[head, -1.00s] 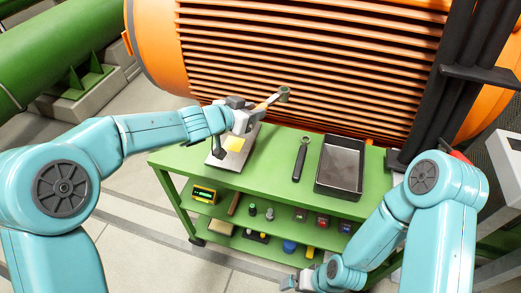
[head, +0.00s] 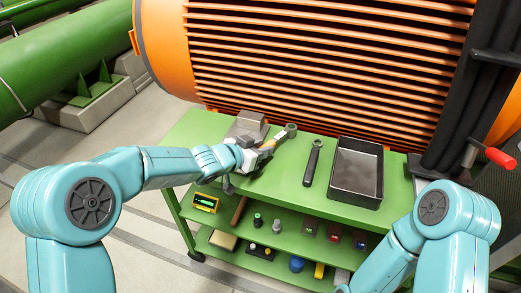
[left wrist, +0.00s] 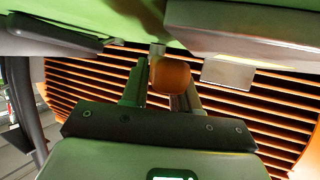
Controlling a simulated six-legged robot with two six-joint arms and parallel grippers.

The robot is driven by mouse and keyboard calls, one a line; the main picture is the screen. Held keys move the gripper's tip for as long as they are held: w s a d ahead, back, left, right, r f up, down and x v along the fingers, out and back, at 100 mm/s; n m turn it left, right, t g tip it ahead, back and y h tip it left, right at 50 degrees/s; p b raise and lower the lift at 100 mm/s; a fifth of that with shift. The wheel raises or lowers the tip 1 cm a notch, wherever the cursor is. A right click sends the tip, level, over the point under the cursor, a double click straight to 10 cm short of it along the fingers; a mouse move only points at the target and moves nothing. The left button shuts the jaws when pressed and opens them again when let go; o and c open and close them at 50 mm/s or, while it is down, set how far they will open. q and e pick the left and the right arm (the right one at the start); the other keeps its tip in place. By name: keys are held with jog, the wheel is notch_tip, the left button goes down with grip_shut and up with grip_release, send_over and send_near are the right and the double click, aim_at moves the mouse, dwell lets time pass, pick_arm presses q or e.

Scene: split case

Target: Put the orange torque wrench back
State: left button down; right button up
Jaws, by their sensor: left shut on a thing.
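The orange torque wrench (head: 268,146) is in my left gripper (head: 252,156), which is shut on its handle. Its grey ring head (head: 291,130) points to the back right, over the green bench top. In the left wrist view the orange handle end (left wrist: 170,75) sits between the two fingers (left wrist: 160,90). I cannot tell whether the wrench touches the bench. A second, dark wrench (head: 311,163) lies on the bench to the right of it. My right arm comes in at the lower right; its gripper is out of the frame.
A dark metal tray (head: 357,170) stands at the right of the green bench (head: 285,178). A grey block (head: 248,124) is at the back left, just behind my left gripper. Lower shelves (head: 270,240) hold several small items. An orange finned machine (head: 330,60) rises behind the bench.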

pick_arm(q)
jog(key=shift+f, duration=0.25)
jog(key=c, duration=0.8)
grip_release()
jog(key=shift+c, duration=0.2)
jog(key=shift+r, duration=0.1)
jog(key=shift+r, duration=0.2)
jog(key=p+v, duration=0.2)
jog(key=v, duration=0.9)
jog(key=shift+s+a+r, duration=0.15)
jog(key=shift+s+a, duration=0.15)
jog(key=shift+a, duration=0.05)
